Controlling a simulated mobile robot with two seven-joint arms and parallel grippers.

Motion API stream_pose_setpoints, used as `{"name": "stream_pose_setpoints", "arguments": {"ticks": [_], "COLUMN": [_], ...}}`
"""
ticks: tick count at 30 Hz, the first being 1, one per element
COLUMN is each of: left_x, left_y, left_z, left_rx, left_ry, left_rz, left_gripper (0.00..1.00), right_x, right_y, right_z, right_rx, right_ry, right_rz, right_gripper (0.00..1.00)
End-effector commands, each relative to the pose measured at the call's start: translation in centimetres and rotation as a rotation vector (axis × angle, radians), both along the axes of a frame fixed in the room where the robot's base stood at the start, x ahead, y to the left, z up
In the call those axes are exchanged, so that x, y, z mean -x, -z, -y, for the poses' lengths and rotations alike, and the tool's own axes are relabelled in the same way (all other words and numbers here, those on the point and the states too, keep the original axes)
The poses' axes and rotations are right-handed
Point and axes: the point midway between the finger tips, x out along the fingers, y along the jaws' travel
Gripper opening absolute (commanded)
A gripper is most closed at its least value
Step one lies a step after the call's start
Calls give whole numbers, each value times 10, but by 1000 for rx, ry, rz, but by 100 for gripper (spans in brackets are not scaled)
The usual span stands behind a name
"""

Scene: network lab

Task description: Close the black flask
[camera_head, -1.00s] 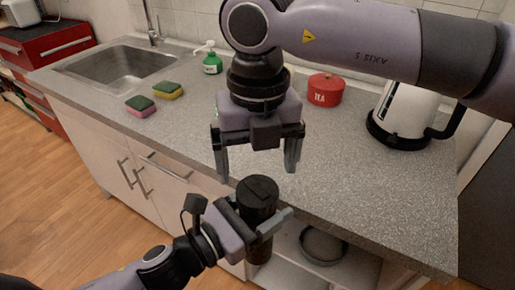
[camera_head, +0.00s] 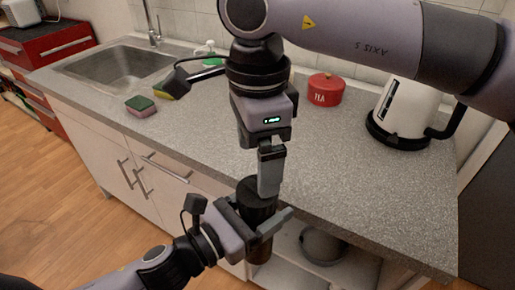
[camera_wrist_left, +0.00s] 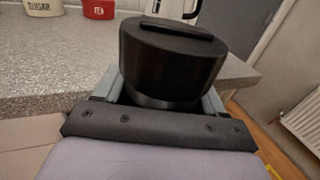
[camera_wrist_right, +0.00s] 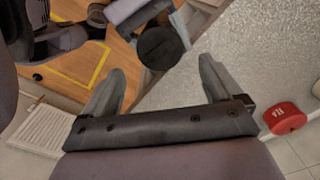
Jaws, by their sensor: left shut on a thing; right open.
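The black flask (camera_head: 259,250) is upright in front of the counter edge. My left gripper (camera_head: 257,222) is shut around its upper body. In the left wrist view the wide black lid (camera_wrist_left: 172,62) sits on top, with a raised bar across it. I cannot tell how tightly it is seated. My right gripper (camera_head: 268,192) points down from above and is seen edge-on, its near finger overlapping the lid. In the right wrist view its fingers (camera_wrist_right: 160,75) are wide apart and empty, with the round lid top (camera_wrist_right: 160,47) beyond and between the tips.
The grey counter (camera_head: 360,190) is mostly clear behind the flask. A red tea tin (camera_head: 325,90) and a white kettle (camera_head: 405,105) stand at the back right. The sink (camera_head: 115,75) and sponges (camera_head: 140,106) are to the left. A pan (camera_head: 323,246) sits below the counter.

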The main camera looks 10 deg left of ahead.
Motion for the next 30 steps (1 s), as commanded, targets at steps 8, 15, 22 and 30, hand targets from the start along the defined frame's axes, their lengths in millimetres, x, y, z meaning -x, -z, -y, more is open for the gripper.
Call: {"name": "stream_pose_setpoints", "arguments": {"ticks": [8, 15, 22, 30], "left_x": [0, 0, 0, 0], "left_y": [-1, -1, -1, -1], "left_z": [0, 0, 0, 0], "left_rx": [1, 1, 2, 1], "left_ry": [1, 1, 1, 1], "left_rz": [3, 3, 2, 3], "left_gripper": [0, 0, 0, 0], "right_x": [0, 0, 0, 0], "right_y": [-3, -3, -3, 23], "right_z": [0, 0, 0, 0], "right_rx": [0, 0, 0, 2], "right_ry": [-290, -347, -345, -345], "right_rz": [0, 0, 0, -2], "right_gripper": [93, 93, 93, 93]}}
